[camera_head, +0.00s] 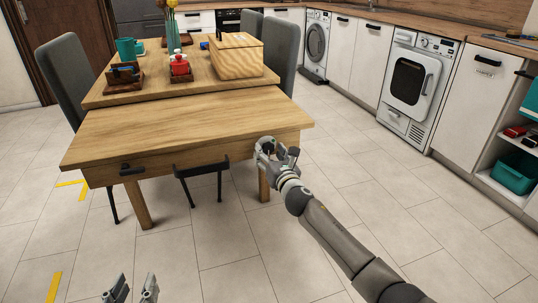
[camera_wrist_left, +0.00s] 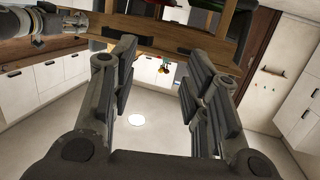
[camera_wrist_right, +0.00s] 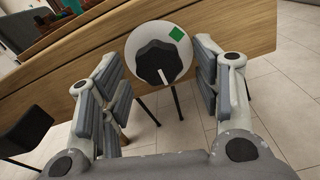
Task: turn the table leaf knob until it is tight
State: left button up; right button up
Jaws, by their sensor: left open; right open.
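The knob (camera_wrist_right: 156,62) is black and lobed, with a white pointer line, in the right wrist view. The pointer points down and slightly right, away from the green mark. The plate is on the wooden edge of the table leaf (camera_head: 185,125). My right gripper (camera_head: 277,148) is open at the leaf's front right corner, its fingers (camera_wrist_right: 160,78) apart on either side of the knob. My left gripper (camera_head: 130,290) is open and empty at the bottom, also in its wrist view (camera_wrist_left: 168,70).
A dark handle (camera_head: 132,170) is on the leaf's front at left, and a black chair or stool part (camera_head: 200,168) stands at its middle. A wooden box (camera_head: 236,58) and a red item (camera_head: 179,65) are on the table. Open tiled floor lies to the right.

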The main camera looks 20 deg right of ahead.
pick_arm(q)
jog(key=shift+w+d+r+t, duration=0.1)
jog(key=shift+r+t, duration=0.2)
jog(key=shift+r, duration=0.15)
jog(key=shift+w+d+r+t, duration=0.1)
jog(key=shift+r+t, duration=0.2)
jog(key=shift+r, duration=0.15)
pick_arm(e)
jog(key=shift+w, duration=0.5)
jog(key=c, duration=1)
jog(key=shift+c, duration=0.2)
pick_arm(q)
jog(key=shift+f, duration=0.1)
